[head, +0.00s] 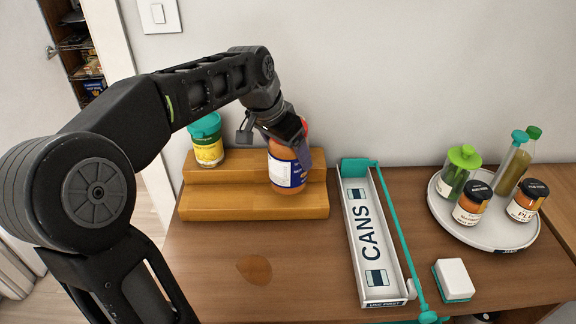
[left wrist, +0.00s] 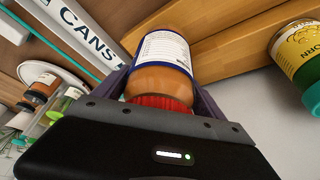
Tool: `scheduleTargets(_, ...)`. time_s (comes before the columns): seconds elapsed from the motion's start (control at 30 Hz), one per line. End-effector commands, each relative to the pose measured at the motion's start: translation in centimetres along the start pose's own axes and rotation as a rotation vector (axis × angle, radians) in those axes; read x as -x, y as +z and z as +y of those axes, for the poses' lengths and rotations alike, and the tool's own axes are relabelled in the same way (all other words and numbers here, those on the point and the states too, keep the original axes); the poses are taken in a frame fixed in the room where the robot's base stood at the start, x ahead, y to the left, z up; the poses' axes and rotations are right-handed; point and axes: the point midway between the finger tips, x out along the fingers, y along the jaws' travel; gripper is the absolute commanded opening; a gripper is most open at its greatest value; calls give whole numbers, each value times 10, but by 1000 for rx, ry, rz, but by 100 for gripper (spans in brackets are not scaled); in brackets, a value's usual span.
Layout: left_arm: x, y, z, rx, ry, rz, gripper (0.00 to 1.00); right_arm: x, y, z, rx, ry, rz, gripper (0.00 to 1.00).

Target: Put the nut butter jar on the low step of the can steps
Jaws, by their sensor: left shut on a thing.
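The nut butter jar (head: 287,172) is orange-brown with a white and blue label and a red lid. My left gripper (head: 296,138) is shut on it near the lid, from above. In the left wrist view the jar (left wrist: 161,66) sits between the fingers of the left gripper (left wrist: 160,95). The wooden can steps (head: 254,206) stand at the back left of the counter. The jar is upright at the right end of the steps, in front of the upper step and over the low step. I cannot tell whether its base touches the low step. My right gripper is not in view.
A corn can with a teal lid (head: 207,150) stands on the upper step at left. A white CANS tray (head: 388,285) with a teal rod lies right of the steps. A round turntable (head: 480,234) holds several jars and bottles. The low step's left part is clear.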

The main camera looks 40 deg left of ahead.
Motion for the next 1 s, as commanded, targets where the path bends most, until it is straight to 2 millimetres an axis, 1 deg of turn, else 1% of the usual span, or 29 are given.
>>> scheduleTargets(0.07, 1, -1, 0, 0, -2, 5, 8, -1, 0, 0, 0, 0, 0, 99)
scheduleTargets(0.13, -5, 1, 0, 0, -2, 5, 8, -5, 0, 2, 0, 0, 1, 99)
scheduleTargets(0.3, -27, 11, -1, 1, -2, 3, 8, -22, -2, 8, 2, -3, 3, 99)
scheduleTargets(0.4, -34, 13, -1, 0, -3, 5, 8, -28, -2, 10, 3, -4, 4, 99)
scheduleTargets(0.7, -34, 13, 0, 0, -2, 6, 8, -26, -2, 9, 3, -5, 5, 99)
scheduleTargets(0.87, -37, 14, 0, 0, -2, 5, 8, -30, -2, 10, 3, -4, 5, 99)
scheduleTargets(0.9, -38, 16, 0, 1, 0, 0, 83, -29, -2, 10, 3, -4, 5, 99)
scheduleTargets(1.0, -38, 16, 0, 1, 0, 0, 91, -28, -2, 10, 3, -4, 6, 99)
